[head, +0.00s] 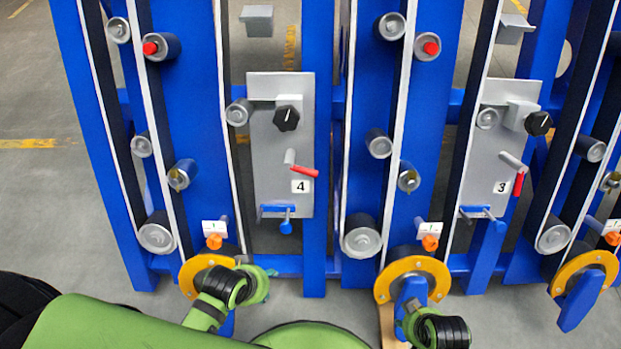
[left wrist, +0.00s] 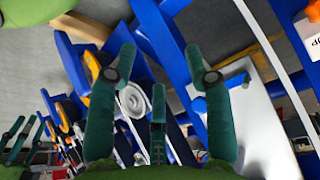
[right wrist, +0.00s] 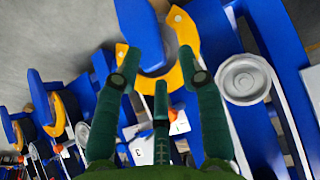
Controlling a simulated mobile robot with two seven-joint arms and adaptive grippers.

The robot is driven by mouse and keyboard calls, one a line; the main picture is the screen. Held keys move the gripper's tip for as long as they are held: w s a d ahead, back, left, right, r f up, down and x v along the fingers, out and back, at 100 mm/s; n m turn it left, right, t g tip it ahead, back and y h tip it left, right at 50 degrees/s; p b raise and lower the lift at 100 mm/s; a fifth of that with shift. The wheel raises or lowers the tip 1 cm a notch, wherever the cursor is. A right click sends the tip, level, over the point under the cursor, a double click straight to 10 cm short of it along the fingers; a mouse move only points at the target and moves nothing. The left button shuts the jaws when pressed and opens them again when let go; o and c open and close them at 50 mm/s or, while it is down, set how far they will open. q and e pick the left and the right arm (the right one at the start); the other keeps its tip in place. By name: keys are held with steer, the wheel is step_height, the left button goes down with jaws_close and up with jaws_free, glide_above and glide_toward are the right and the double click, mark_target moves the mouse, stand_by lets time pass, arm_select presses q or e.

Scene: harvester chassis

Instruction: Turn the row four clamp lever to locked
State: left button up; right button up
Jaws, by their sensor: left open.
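The row four clamp lever (head: 303,170) is a red handle on a grey hub. It sticks out to the right and slightly down, above the "4" label on a grey panel (head: 265,145). My left gripper (head: 264,285) is open and empty, low in front of the frame, below that panel and clear of the lever. In the left wrist view its green fingers are spread, with a grey panel (left wrist: 262,125) and a blue peg beyond. My right gripper (right wrist: 160,70) is open with nothing between its fingers, near a yellow ring; it is partly hidden in the head view.
A black knob (head: 286,118) sits above the lever, and a blue peg (head: 286,226) below the panel. The row three panel (head: 490,150) has a similar red lever pointing down. Rollers, belts, orange knobs and yellow rings (head: 412,265) crowd the blue frame.

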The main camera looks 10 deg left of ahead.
arm_select(q)
steer(key=w+d+r+n+t+h+b, duration=0.1)
steer(key=w+d+r+t+h+b, duration=0.2)
steer(key=w+d+r, duration=0.3)
steer(key=n+t+y+b, duration=0.1)
steer(key=n+t+y, duration=0.2)
steer(key=n+t, duration=1.1)
glide_toward(311, 175)
steer(key=w+r+n+g, duration=0.2)
steer(key=w, duration=0.2)
steer(key=shift+w+d+r+y, duration=0.15)
steer(key=shift+d+r+y, duration=0.05)
steer(key=shift+y, duration=0.1)
steer(key=w, duration=0.6)
steer(key=shift+w+d, duration=0.1)
steer(key=shift+d, duration=0.05)
arm_select(e)
step_height(311, 175, down, 18)
steer(key=s, duration=0.2)
steer(key=shift+d+f, duration=0.15)
steer(key=shift+d, duration=0.15)
arm_select(q)
steer(key=shift+r, duration=0.1)
jaws_close()
